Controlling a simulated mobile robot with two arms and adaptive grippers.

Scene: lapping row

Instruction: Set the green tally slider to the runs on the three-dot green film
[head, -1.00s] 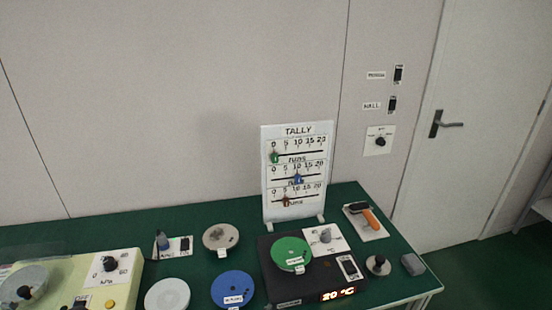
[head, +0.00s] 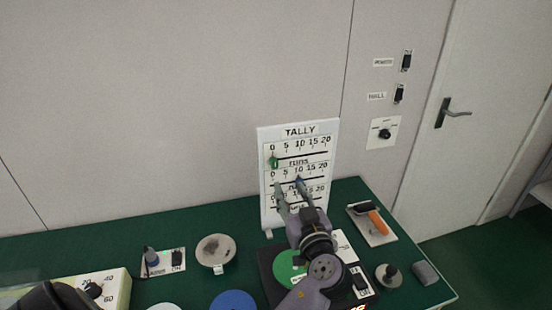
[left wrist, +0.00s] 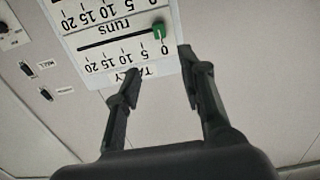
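The white tally board (head: 263,212) stands upright at the back of the green table. Its green slider (head: 273,161) is at 0 on the top row; it also shows at 0 in the left wrist view (left wrist: 158,32), where the board appears upside down. My left gripper (head: 289,184) is open and empty in front of the board's lower rows, below and right of the green slider. In the left wrist view its fingers (left wrist: 160,62) are apart near the board's top edge. The lower sliders are mostly hidden behind it. No three-dot film can be made out. My right gripper is not in view.
A green disc (head: 289,270) on the black hot plate is partly hidden by my arm. A blue disc (head: 233,301), a grey round plate (head: 215,250), an orange-handled tool (head: 377,221) and a grey block (head: 426,273) lie around. Wall switches (head: 399,93) are at right.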

